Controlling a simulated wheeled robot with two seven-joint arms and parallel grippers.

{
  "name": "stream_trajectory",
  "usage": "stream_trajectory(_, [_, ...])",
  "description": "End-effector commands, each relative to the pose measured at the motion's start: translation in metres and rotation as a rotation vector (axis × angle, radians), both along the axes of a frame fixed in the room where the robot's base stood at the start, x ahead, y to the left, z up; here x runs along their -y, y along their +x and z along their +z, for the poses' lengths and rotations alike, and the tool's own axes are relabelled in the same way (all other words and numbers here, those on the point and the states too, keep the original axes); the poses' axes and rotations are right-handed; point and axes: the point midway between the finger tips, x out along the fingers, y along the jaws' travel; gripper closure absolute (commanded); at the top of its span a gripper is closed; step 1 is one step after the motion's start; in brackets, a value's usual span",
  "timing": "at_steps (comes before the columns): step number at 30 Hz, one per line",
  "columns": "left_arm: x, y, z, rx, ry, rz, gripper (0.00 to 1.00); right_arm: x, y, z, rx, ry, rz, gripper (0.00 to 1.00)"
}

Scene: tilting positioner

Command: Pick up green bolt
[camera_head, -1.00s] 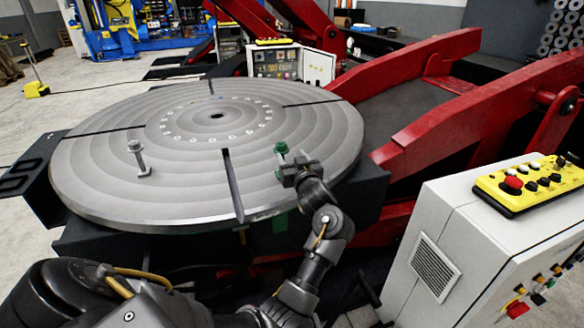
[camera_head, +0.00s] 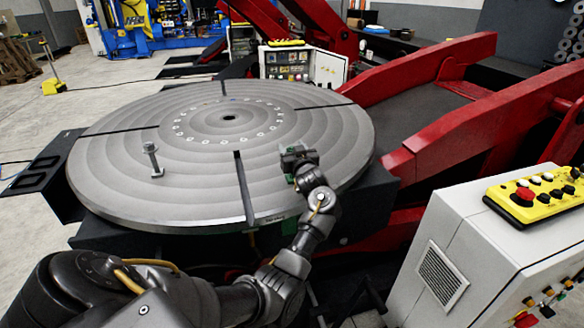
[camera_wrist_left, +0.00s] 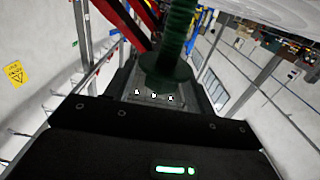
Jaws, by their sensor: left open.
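The green bolt (camera_wrist_left: 180,35) shows large in the left wrist view, its threaded shaft at the top and its wider dark green end pointing toward the gripper body. In the head view my left gripper hides most or all of it. My left gripper (camera_head: 298,156) is over the near right part of the round grey turntable (camera_head: 330,135), at the bolt's place. It is open, and the bolt appears in front of its palm. Whether a finger touches the bolt is not clear. My right gripper is not in view.
Dark slots cross the disc. Red positioner arms (camera_head: 440,120) rise at right and behind. A white control cabinet (camera_head: 440,235) with a yellow button panel (camera_head: 535,193) stands at front right.

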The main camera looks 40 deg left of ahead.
Motion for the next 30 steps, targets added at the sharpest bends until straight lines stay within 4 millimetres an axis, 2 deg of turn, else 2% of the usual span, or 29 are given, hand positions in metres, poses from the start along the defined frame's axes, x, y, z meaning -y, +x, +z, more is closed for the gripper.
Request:
stream_trajectory(4, [-0.0128, 0.0097, 0.0008, -0.001, 0.001, -0.001, 0.45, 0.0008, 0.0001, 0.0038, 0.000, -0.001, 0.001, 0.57])
stream_trajectory(12, [-0.0149, 0.0114, -0.0003, 0.001, -0.001, -0.002, 0.45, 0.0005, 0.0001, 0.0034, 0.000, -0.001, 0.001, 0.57])
stream_trajectory(25, [-0.0146, 0.0113, -0.0003, 0.000, 0.000, -0.002, 1.00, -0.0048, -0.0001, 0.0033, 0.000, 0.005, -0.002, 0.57])
stream_trajectory(30, [-0.0146, 0.0114, -0.0003, 0.000, 0.000, -0.002, 1.00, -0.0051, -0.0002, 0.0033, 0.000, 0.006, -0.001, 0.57])
